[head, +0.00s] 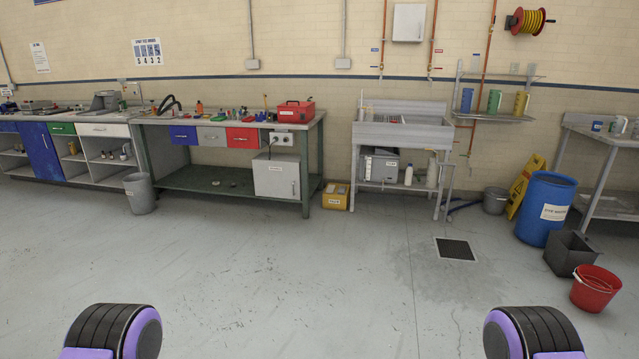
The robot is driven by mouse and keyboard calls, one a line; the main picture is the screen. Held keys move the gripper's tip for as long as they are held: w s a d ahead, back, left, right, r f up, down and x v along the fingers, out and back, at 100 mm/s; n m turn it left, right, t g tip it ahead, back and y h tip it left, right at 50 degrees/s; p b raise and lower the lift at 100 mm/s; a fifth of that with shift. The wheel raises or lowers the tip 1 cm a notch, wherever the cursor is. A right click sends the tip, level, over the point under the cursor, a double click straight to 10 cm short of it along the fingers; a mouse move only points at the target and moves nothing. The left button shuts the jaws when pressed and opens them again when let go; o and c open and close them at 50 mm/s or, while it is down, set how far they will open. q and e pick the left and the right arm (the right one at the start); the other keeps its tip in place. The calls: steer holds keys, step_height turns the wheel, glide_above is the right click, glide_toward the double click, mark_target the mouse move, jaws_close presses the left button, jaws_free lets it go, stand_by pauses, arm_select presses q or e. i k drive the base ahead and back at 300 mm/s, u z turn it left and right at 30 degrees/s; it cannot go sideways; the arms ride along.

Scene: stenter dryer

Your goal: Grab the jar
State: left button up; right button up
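I cannot make out for certain which object is the jar. Small containers, too small to tell apart, stand on the right-hand table (606,138). A blue jug (467,100), a green jug (494,101) and a yellow jug (521,104) stand on the wall shelf (490,117). Small bottles and items also stand on the workbench at the back left. Neither of my grippers is in view. Only rounded black and purple parts of my arms show at the bottom left and bottom right, far from all of these.
The workbench (232,179) with a red toolbox (293,112) and a sink (402,133) line the back wall. A blue drum (546,207), a grey bin (570,253), a red bucket (594,288) and a yellow sign (525,186) stand at right. The middle floor is clear around a drain (455,249).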

mark_target(369, 110)
steer(key=u, duration=0.3)
steer(key=i, duration=2.7)
steer(key=z, duration=0.35)
steer(key=i, duration=2.6)
steer(key=z, duration=0.7)
